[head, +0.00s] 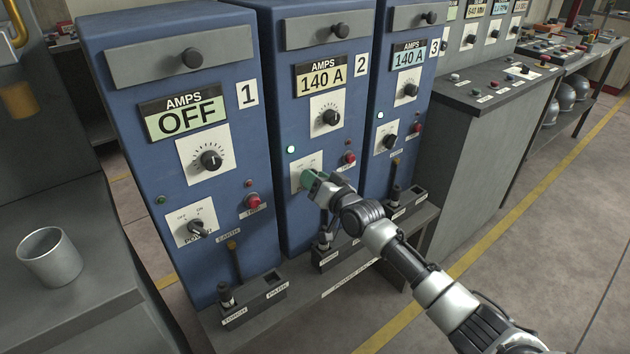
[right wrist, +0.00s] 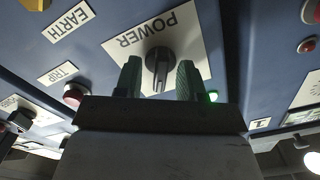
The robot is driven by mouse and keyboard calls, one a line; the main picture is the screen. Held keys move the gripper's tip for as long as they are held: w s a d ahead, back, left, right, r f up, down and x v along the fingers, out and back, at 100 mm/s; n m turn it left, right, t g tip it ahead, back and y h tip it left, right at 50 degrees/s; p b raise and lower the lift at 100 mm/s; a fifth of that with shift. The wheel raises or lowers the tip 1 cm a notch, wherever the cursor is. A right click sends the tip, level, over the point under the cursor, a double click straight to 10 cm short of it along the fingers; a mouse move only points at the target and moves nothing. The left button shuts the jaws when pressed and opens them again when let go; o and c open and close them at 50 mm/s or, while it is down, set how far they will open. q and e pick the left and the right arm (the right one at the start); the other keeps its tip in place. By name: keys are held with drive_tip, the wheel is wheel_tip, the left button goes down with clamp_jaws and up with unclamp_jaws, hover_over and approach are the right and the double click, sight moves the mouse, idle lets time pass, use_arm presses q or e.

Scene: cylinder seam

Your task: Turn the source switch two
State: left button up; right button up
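Source two (head: 290,110) is the middle blue cabinet, marked 2. Its display (head: 321,76) reads 140 A and its green lamp (head: 291,150) is lit. My right gripper (head: 310,180) is at its power plate (head: 298,168) and hides the switch in the head view. In the right wrist view the black power switch (right wrist: 158,65) shows on its white plate (right wrist: 190,35), upside down. The green fingers of my right gripper (right wrist: 159,80) stand on either side of the knob, with gaps showing. My left gripper is not in view.
Source one (head: 130,120) at left reads OFF; source three (head: 400,60) at right reads 140 A. A red trip button (head: 349,158) sits close to my right gripper. Torch holders (head: 252,300) stand along the front ledge. A metal cup (head: 50,257) stands on the left bench.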

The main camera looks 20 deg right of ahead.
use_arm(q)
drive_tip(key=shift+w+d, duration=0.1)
use_arm(e)
clamp_jaws()
idle(0.4)
drive_tip(key=n, duration=0.3)
drive_tip(key=shift+n+p, duration=0.35)
drive_tip(key=shift+n, duration=0.55)
drive_tip(key=n+p, duration=0.1)
drive_tip(key=n, duration=0.2)
drive_tip(key=shift+a+n, duration=0.1)
drive_tip(key=shift+n, duration=0.2)
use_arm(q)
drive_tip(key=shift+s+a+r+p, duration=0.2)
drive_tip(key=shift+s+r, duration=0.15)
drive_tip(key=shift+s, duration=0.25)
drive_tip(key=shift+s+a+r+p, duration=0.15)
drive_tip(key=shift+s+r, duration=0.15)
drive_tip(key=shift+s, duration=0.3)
use_arm(e)
drive_tip(key=shift+a+n, duration=0.1)
drive_tip(key=shift+n, duration=1.7)
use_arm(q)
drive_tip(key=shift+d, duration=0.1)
